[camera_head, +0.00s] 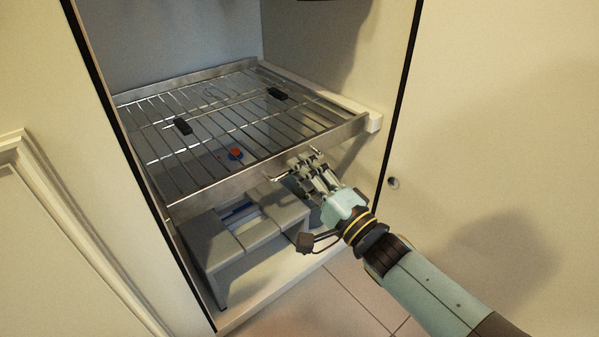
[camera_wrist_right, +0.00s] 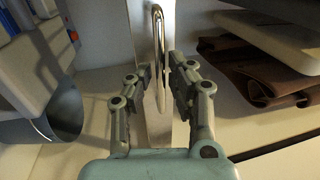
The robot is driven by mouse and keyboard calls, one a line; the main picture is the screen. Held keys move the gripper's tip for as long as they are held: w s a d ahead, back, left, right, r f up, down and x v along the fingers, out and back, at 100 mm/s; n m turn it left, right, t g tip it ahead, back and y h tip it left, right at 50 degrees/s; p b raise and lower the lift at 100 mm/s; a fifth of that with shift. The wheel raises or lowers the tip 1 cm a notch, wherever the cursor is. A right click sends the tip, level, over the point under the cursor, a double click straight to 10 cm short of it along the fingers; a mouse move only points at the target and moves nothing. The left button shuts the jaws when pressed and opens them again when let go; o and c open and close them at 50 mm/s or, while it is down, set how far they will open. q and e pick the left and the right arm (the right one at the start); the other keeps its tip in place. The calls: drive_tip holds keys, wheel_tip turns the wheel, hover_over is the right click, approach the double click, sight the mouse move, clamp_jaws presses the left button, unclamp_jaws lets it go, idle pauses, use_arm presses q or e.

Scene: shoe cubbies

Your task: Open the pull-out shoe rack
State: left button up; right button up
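The pull-out shoe rack is a wire shelf with a metal front rail (camera_head: 225,182), seen in the head view inside the tall cabinet. A thin metal handle (camera_head: 283,178) stands out from the rail; it also shows as an upright loop in the wrist view (camera_wrist_right: 158,40). My right gripper (camera_head: 304,165) is at the handle in front of the rail. In the wrist view its fingers (camera_wrist_right: 161,78) are apart, one on each side of the handle. The right finger looks very close to the bar; I cannot tell whether it touches. My left gripper is not in view.
A grey step stool (camera_head: 250,238) stands below the rack. Small black pieces (camera_head: 182,126) and a red and blue round item (camera_head: 235,153) show at the rack. A brown folded item (camera_wrist_right: 262,65) lies at right in the wrist view. Tiled floor is clear in front.

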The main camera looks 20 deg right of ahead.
drive_tip(key=shift+w+a+r, duration=0.15)
drive_tip(key=shift+w+a, duration=0.05)
drive_tip(key=shift+w, duration=0.3)
clamp_jaws()
